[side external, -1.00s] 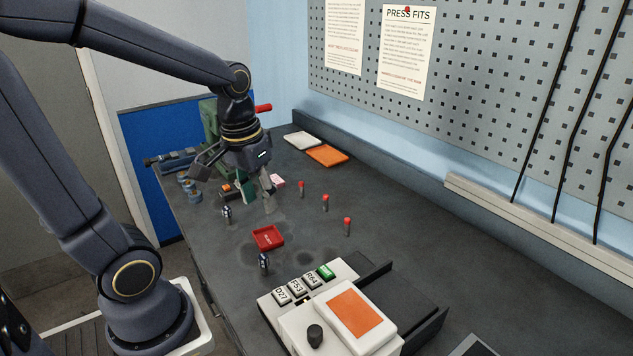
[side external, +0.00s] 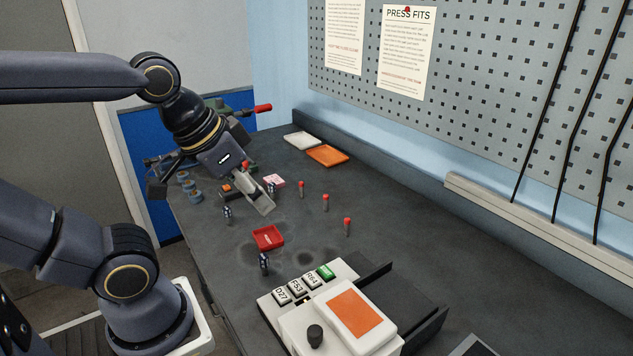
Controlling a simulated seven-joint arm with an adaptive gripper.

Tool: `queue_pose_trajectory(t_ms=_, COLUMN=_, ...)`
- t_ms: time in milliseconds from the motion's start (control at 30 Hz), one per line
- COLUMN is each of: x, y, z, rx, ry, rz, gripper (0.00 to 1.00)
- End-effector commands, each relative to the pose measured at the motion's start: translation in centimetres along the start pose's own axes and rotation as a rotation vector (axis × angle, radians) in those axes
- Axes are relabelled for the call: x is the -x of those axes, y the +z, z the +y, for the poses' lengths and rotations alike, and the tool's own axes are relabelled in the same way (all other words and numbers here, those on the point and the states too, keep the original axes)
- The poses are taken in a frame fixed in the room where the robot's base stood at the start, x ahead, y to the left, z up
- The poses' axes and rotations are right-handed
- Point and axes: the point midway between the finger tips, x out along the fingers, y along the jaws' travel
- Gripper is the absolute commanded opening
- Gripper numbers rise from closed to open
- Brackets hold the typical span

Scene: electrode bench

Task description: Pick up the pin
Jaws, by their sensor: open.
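Several slim upright pins stand on the dark bench; which one the task means I cannot tell. Three have red tops: a far one (side external: 301,189), a middle one (side external: 325,203) and a near one (side external: 347,228). Three are dark and silver: a left one (side external: 227,213), a near one (side external: 264,263) and one (side external: 272,188) beside my right-hand finger. My gripper (side external: 211,197) is open, tilted, with its fingers spread wide and nothing seen between them. Its right-hand finger hangs over the bench; the left-hand one is at the bench's left side. Another red top (side external: 245,164) shows against this finger, its lower part hidden.
A red tray (side external: 268,238) lies mid-bench. A white device with an orange screen (side external: 354,315) and labelled keys (side external: 298,287) fills the near side. White and orange trays (side external: 327,155) lie at the back. Small blocks and blue cylinders (side external: 189,187) stand at left. The right middle is clear.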

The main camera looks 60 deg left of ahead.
Motion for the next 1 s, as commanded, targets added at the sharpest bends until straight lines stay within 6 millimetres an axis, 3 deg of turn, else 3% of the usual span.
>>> queue_pose_trajectory(t_ms=100, x=0.0, y=0.0, z=0.0, rx=0.0, ry=0.0, rz=0.0, gripper=0.51)
queue_pose_trajectory(t_ms=433, x=0.1, y=0.0, z=0.0, rx=-0.039, ry=0.001, rz=-0.005, gripper=0.51)
queue_pose_trajectory(t_ms=567, x=1.6, y=-3.4, z=-0.9, rx=-0.101, ry=-0.005, rz=0.0, gripper=0.51)
queue_pose_trajectory(t_ms=667, x=1.1, y=-6.3, z=-3.8, rx=-0.066, ry=-0.034, rz=-0.059, gripper=0.51)
queue_pose_trajectory(t_ms=800, x=-1.0, y=-9.2, z=-10.9, rx=0.05, ry=-0.082, rz=-0.173, gripper=0.51)
queue_pose_trajectory(t_ms=900, x=-3.3, y=-9.2, z=-17.5, rx=0.169, ry=-0.111, rz=-0.266, gripper=0.51)
queue_pose_trajectory(t_ms=1000, x=-5.5, y=-7.3, z=-23.6, rx=0.295, ry=-0.129, rz=-0.348, gripper=0.51)
